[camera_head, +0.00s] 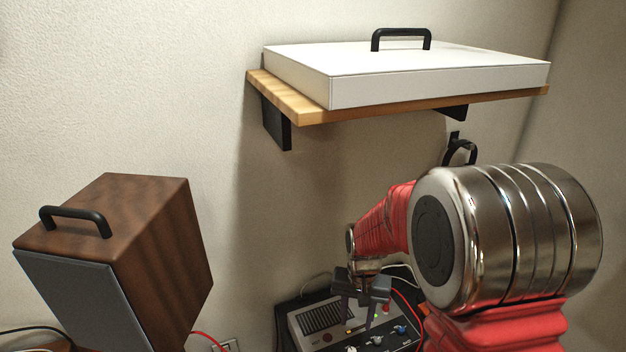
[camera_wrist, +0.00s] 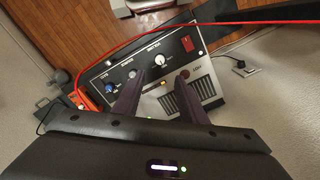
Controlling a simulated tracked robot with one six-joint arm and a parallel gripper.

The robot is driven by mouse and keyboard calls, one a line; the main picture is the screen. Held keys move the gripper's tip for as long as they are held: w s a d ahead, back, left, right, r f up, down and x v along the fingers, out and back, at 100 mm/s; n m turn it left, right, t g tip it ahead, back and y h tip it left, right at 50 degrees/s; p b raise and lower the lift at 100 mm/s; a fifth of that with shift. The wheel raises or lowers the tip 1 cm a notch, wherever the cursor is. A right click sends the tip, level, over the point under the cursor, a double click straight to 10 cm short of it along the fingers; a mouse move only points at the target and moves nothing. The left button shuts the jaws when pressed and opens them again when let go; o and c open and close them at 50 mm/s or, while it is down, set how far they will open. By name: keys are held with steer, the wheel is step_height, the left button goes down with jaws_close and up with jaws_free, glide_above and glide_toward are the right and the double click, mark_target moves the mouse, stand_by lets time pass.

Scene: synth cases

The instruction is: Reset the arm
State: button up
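My gripper (camera_head: 360,305) is low in the head view, below my red and metal arm, over a grey and black control box. In the wrist view its two dark fingers (camera_wrist: 157,95) point at the control box (camera_wrist: 215,65) and stand apart with a gap between them. Nothing is held between them. My arm reaches forward and bends downward from the right side of the head view. The control box (camera_head: 305,318) has knobs, a slotted grille and a red switch. My arm hides part of it.
A white case (camera_head: 430,85) with a black handle lies on a wooden shelf (camera_head: 285,100) above my arm. A brown wooden case (camera_head: 165,250) with a handle stands tilted at left. A red cable (camera_wrist: 250,23) crosses the wrist view. A wall outlet (camera_wrist: 245,68) is nearby.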

steer(key=s+r+n+t, duration=0.3)
steer(key=s+r+t, duration=0.2)
steer(key=s+r, duration=1.4)
steer(key=shift+d+r+n+t, duration=0.15)
steer(key=shift+r+n+t, duration=0.2)
steer(key=shift+r, duration=1.35)
steer(key=shift+s, duration=0.1)
